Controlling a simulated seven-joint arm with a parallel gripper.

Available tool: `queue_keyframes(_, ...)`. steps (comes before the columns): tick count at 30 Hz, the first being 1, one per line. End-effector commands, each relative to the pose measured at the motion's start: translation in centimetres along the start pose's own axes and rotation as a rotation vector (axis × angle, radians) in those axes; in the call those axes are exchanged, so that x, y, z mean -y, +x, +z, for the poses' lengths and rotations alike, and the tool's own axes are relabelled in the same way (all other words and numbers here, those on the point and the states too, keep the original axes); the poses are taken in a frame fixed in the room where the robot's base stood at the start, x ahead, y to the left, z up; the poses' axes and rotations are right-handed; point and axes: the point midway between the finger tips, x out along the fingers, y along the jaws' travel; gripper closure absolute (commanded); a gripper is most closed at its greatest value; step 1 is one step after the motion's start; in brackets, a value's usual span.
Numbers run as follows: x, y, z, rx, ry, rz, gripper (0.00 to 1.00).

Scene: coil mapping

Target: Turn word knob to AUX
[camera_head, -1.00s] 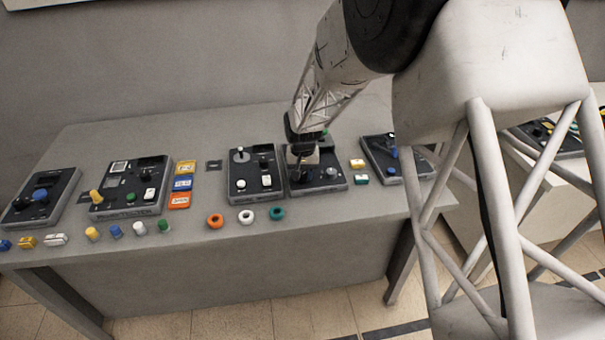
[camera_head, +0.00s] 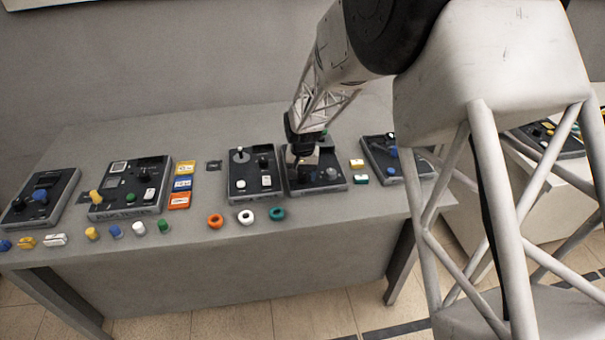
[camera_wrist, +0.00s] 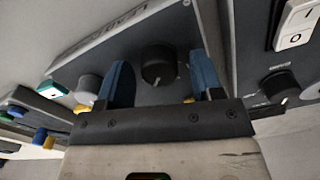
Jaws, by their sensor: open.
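A round black knob (camera_wrist: 158,65) stands on a dark panel, which I take to be the word knob; no wording around it is readable. My gripper (camera_wrist: 160,72) is open, with one blue finger on each side of the knob and gaps visible on both sides. The knob's pointer direction cannot be told. In the camera_head view, my gripper (camera_head: 303,162) hangs low over the panel (camera_head: 319,187) right of the table's middle and hides the knob there.
A neighbouring panel (camera_head: 240,196) with a white switch stands close on the left. Another panel (camera_head: 412,168) stands to the right, past small yellow (camera_head: 357,164) and green blocks. Orange, white and teal rings (camera_head: 277,214) lie in front. The table's back (camera_head: 130,135) is clear.

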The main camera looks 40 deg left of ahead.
Motion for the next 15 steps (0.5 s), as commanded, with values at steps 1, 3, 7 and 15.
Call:
queue_keyframes(1,0.0,0.0,0.0,0.0,0.0,0.0,0.4)
queue_keyframes(3,0.0,0.0,0.0,0.0,0.0,0.0,0.4)
queue_keyframes(7,0.0,-0.3,0.0,0.0,0.0,0.0,0.4)
queue_keyframes(15,0.0,-2.8,0.0,-0.002,0.0,-0.001,0.4)
